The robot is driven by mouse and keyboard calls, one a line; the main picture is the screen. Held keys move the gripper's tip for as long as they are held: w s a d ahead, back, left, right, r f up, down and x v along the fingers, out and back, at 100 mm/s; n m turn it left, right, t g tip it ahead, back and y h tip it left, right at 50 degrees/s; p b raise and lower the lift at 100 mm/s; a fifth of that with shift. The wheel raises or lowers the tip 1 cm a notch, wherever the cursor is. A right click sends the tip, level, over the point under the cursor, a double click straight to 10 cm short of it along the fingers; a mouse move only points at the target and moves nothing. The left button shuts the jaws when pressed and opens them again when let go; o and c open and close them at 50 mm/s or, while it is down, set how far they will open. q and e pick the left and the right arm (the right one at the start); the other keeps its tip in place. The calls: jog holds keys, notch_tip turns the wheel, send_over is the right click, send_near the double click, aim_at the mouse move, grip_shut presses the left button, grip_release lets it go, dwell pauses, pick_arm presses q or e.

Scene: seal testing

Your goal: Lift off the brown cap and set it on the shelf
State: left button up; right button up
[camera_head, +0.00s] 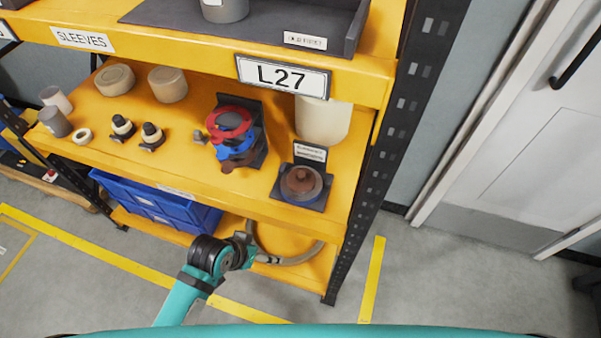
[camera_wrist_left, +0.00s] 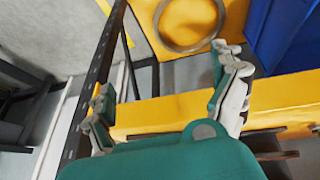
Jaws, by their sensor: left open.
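The brown cap (camera_head: 301,180) is round and sits on a dark round body in a black holder (camera_head: 283,193), at the right front of the yellow middle shelf (camera_head: 215,185). A small label plate stands behind it. My left gripper (camera_head: 247,250) is below and left of the cap, lower than the middle shelf's front edge and apart from the cap. In the left wrist view the fingers of the left gripper (camera_wrist_left: 165,100) are spread with nothing between them. The cap does not show in that view. My right gripper is not in view.
A red and blue valve-like fixture (camera_head: 232,135) stands left of the cap, and a pale cylinder (camera_head: 322,120) behind it. A blue crate (camera_head: 150,203) and a coiled hose (camera_head: 290,258) are on the lower shelf. A black rack post (camera_head: 372,165) bounds the right side.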

pick_arm(q)
jog(key=w+d+r+m+g+h+p, duration=0.1)
jog(key=w+d+r+m+h, duration=0.1)
jog(key=w+d+r+m, duration=0.4)
jog(key=w+d+r+m+h, duration=0.1)
jog(key=d+r+m+h, duration=0.1)
jog(key=d+r, duration=0.75)
jog(key=g+y, duration=0.1)
jog(key=y, duration=0.2)
send_near(301, 174)
jog(key=p+x, duration=0.2)
jog(key=x, duration=0.3)
jog(key=shift+w+d+f+p, duration=0.1)
jog(key=shift+d+f+p, duration=0.2)
jog(key=shift+f, duration=0.2)
jog(key=p+x, duration=0.1)
jog(key=x, duration=0.2)
jog(key=shift+f, duration=0.35)
jog(key=shift+w+d+f, duration=0.1)
jog(key=shift+d+f, duration=0.05)
jog(key=shift+f, duration=0.2)
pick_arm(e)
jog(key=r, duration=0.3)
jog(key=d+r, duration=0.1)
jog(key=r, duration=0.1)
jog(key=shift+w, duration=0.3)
